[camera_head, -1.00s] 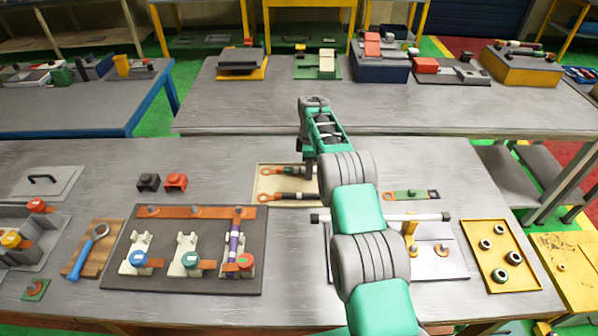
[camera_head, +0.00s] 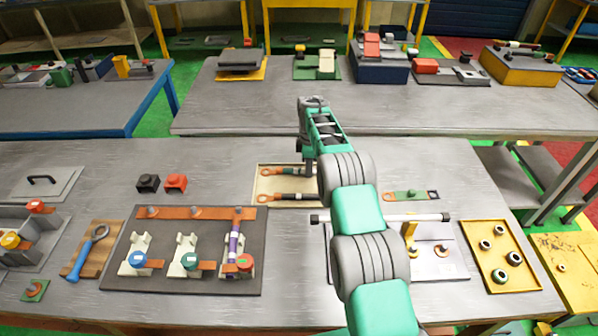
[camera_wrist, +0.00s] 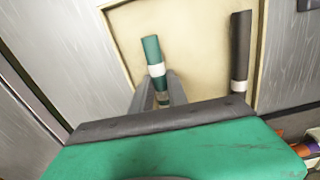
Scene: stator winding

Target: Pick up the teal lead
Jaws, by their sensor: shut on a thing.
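The teal lead (camera_head: 284,170) lies in the shallow cream tray (camera_head: 258,186), with a copper ring lug at its left end in the head view. In the wrist view the teal lead (camera_wrist: 151,50), with a white band, runs between the fingers of my gripper (camera_wrist: 157,92). My gripper (camera_head: 308,173) is shut on the teal lead and points down into the tray. Any gap between lead and tray floor cannot be told. The gripper body hides the lead's near end in the wrist view. A black lead (camera_wrist: 240,50) lies apart from the fingers, to the right.
A dark mat (camera_head: 200,281) with a copper bar and several stands lies front left of the tray. Black (camera_head: 148,182) and red (camera_head: 176,182) blocks stand left of it.

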